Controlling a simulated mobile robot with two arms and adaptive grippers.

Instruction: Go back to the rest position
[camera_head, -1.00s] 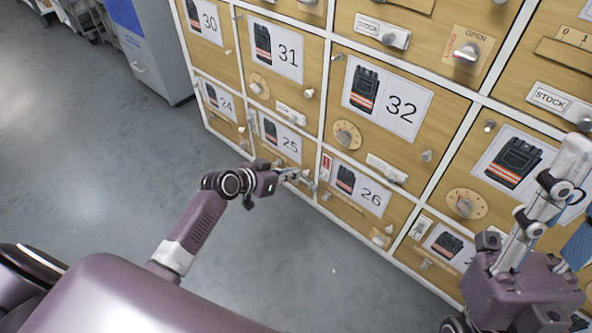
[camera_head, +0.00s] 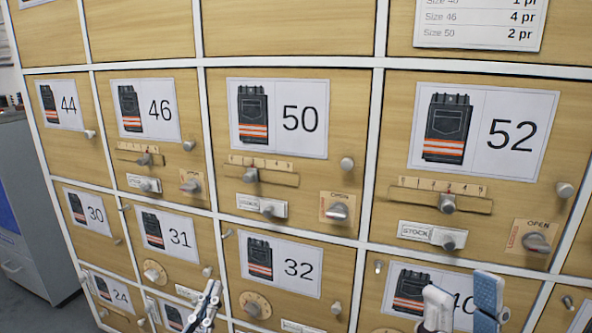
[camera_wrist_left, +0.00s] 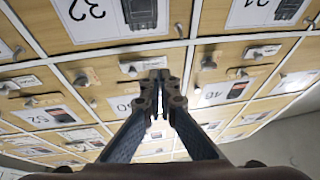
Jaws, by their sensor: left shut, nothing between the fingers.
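My left gripper (camera_head: 209,300) is at the bottom of the head view, in front of the lower cabinet doors. In the left wrist view its two dark fingers (camera_wrist_left: 158,78) meet at the tips, shut and empty, with cabinet doors beyond. My right gripper (camera_head: 463,297) is at the bottom right of the head view, in front of door 40. Its blue and pale fingers stand apart with nothing seen between them. Both forearms are mostly out of the frame.
A wooden cabinet (camera_head: 285,27) with white dividers fills the view. Its doors carry numbered trouser cards, knobs, sliders and dials, such as door 50 (camera_head: 217,125) and door 52 (camera_head: 400,120). A grey cabinet (camera_head: 30,175) stands at the left edge, above a strip of floor.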

